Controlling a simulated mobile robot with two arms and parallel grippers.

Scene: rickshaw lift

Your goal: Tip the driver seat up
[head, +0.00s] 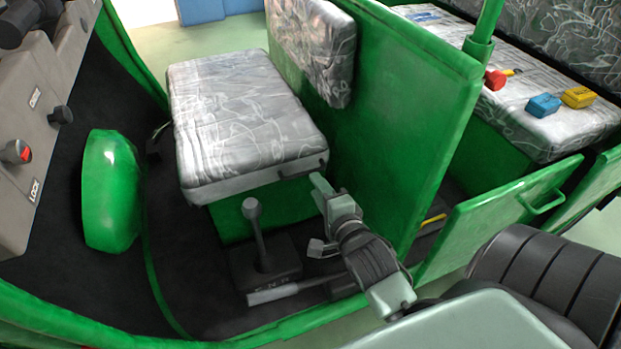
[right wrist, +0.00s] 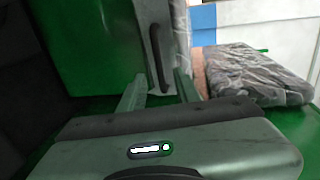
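The driver seat (head: 240,120) is a grey patterned cushion, lying flat on its green base in the head view. A dark handle (right wrist: 158,58) is on the seat's grey edge, in the middle of the right wrist view. My right gripper (head: 322,186) is just below the seat's near right corner. In the right wrist view its two fingers (right wrist: 160,82) are spread, with the handle showing between them. I cannot tell whether they touch it. My left gripper is not in view.
A green partition (head: 420,130) with a padded backrest (head: 312,45) stands right of the seat. A lever (head: 258,235) rises from the floor below my right gripper's left. A rear bench (head: 525,105) holds blue, yellow and red items. A green rounded cover (head: 110,190) is at left.

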